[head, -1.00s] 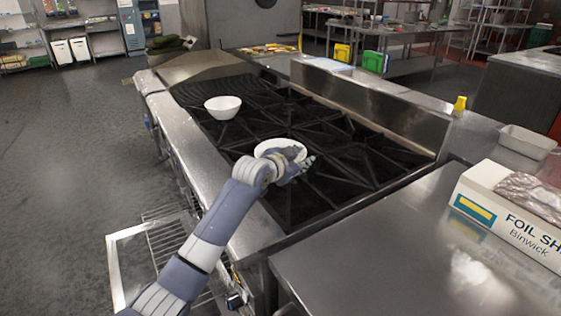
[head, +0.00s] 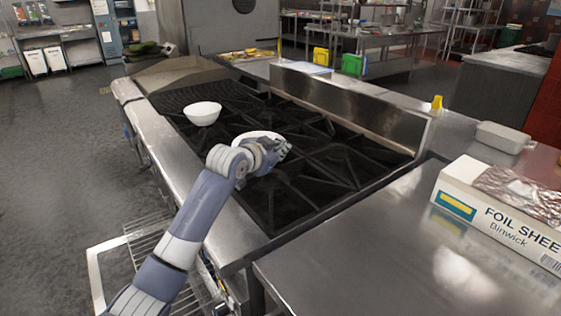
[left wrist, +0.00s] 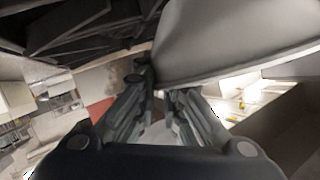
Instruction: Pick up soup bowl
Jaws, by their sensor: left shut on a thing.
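A white soup bowl (head: 258,135) is in my left gripper (head: 274,153) above the black stove grates in the head view. The gripper covers its near right side. In the left wrist view the same bowl (left wrist: 235,40) fills the top right as a pale curved wall with its rim along the lower edge. The gripper's fingers (left wrist: 158,88) meet at the left end of that rim and are shut on it. A second white bowl (head: 202,113) stands upright on the grates farther back and to the left. My right gripper is not in view.
The stove (head: 330,175) has a raised steel back panel (head: 340,105). A wire rack (head: 145,255) sticks out low at the stove's front. Floor at the left is clear.

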